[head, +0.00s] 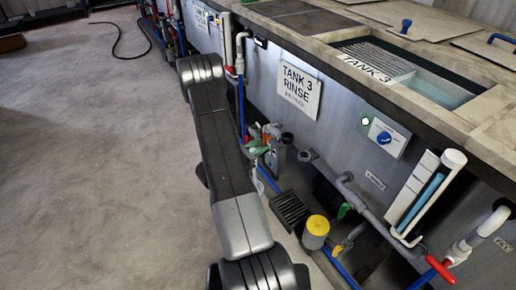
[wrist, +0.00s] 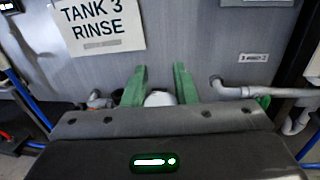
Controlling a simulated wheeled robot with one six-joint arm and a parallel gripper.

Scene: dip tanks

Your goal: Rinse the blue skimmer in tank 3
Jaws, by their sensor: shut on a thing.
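My gripper's two green fingers (wrist: 159,84) show in the wrist view, pointing at the tank front. They are shut on a white rounded thing (wrist: 160,98), of which only a small part shows above my wrist housing. In the head view my arm reaches along the tank front, and the green fingers (head: 257,150) are small and low beside the pipes. Tank 3 (head: 297,90) carries a "TANK 3 RINSE" sign, which also shows in the wrist view (wrist: 95,22). Its top is partly open, with water (head: 445,92) inside. I cannot make out a blue skimmer.
Grey pipes (head: 370,215) with a red-handled valve (head: 440,268) run low along the tank. A yellow-capped container (head: 316,232) and a dark grate (head: 290,211) are on the floor. A blue knob (head: 384,137) sits on the front panel. Open floor (head: 90,150) lies at the left.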

